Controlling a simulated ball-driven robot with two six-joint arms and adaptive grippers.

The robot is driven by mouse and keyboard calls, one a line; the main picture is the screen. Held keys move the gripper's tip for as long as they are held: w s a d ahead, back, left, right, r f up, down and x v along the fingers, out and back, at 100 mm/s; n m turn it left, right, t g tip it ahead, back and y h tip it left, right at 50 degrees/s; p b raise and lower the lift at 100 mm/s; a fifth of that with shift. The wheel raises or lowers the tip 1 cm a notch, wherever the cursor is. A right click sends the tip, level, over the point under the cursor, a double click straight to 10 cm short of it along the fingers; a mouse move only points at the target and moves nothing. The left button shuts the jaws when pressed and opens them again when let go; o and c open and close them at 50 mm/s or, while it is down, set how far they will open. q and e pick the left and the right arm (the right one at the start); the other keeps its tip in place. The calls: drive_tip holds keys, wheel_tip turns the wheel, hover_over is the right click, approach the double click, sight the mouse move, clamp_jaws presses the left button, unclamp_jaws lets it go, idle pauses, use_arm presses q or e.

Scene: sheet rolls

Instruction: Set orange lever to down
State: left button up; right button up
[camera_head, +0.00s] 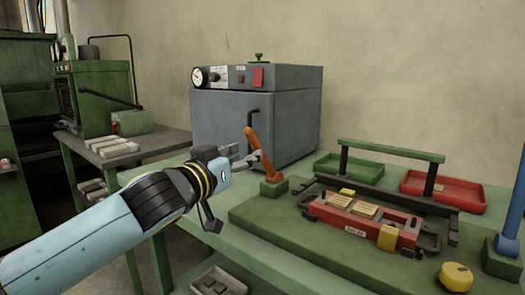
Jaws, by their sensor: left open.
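The orange lever (266,158) stands on a small green base block (273,188) at the left end of the green board. It points up, with its top leaning to the left. My left gripper (248,160) is open, with its fingertips right at the lever's left side, around mid-height. Whether they touch the lever cannot be told. The gripper hides little of the lever. My right gripper is not in view.
A grey oven-like box (255,120) stands behind the lever. To the right are a red fixture (352,226) under a green bar, a green tray (350,167), a red tray (444,191), a yellow knob (456,277) and a blue upright bar (513,215).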

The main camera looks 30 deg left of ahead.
sight(255, 150)
use_arm(q)
drive_tip(key=w, duration=0.6)
drive_tip(key=shift+w+a, duration=0.25)
drive_tip(key=shift+a, duration=0.05)
drive_tip(key=shift+c, duration=0.4)
clamp_jaws()
